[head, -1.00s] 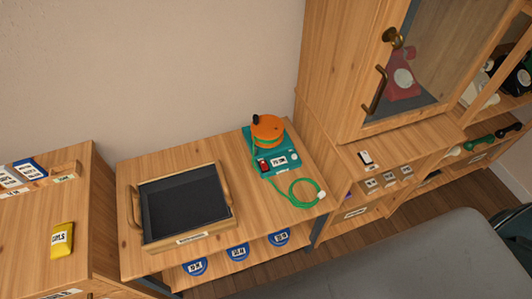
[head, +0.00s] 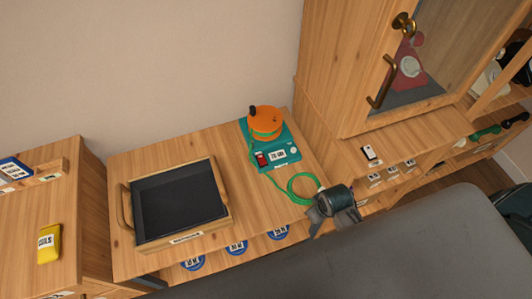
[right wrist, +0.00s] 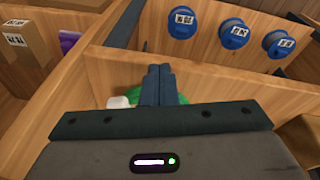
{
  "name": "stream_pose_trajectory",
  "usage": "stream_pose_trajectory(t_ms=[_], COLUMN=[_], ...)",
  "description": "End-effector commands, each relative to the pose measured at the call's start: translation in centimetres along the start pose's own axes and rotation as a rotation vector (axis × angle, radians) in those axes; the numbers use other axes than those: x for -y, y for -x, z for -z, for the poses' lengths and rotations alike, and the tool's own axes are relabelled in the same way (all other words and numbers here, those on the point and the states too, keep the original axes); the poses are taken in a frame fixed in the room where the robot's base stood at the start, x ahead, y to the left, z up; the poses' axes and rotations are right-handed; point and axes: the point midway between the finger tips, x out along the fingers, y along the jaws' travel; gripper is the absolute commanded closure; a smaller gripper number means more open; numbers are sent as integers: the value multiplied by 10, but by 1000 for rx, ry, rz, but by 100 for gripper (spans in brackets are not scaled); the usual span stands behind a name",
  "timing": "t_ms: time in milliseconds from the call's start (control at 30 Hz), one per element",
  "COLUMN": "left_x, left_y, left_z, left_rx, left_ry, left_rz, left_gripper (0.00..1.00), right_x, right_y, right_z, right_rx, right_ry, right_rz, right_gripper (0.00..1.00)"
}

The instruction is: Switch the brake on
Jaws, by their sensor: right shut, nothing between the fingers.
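A teal device (head: 284,134) with an orange reel (head: 265,120) on top stands at the back right of the middle wooden cabinet. The reel has a black knob. A small red switch (head: 261,159) sits on the device's front beside a white label (head: 277,155); its position is too small to tell. A green cord (head: 296,194) loops from the device to the cabinet's front right. My right gripper (head: 334,206) is at that front corner, near the cord and apart from the switch. In the right wrist view its fingers (right wrist: 160,73) are together and empty, with green cord partly hidden behind them.
A dark tray with a wooden rim (head: 222,209) lies left of the device. A tall glass-door cabinet (head: 383,80) stands to the right. Blue round labelled discs (head: 236,247) sit below the top. A yellow block (head: 49,243) lies on the left cabinet.

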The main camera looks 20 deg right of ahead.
Motion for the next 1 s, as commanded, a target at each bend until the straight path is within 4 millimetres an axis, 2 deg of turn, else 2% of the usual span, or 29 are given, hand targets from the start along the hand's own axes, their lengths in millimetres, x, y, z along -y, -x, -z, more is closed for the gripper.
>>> stream_pose_trajectory(t_ms=[33,167,267,367,500,700,800,1000], left_x=[0,0,0,0,0,0,0,0], left_y=[0,-1,-2,-2,-4,-5,-6,-6], left_z=[-1,-3,-3,-3,-4,-4,-4,-4], left_rx=[1,3,3,4,4,4,4,4], left_ry=[0,0,0,0,0,0,0,0], left_rz=[0,0,0,0,0,0,0,0], left_gripper=[29,29,29,29,29,29,29,29], right_x=[-2,-3,-4,-5,-6,-7,-7,-8], right_y=[-1,1,4,13,32,72,91,115], right_z=[14,42,71,106,157,221,245,270], right_rx=[-2,6,9,6,-12,-59,-85,-120], right_ry=[34,146,259,402,627,949,1083,1246], right_rz=[10,47,85,134,208,307,344,387], right_gripper=[100,100,100,100,100,100,100,100])
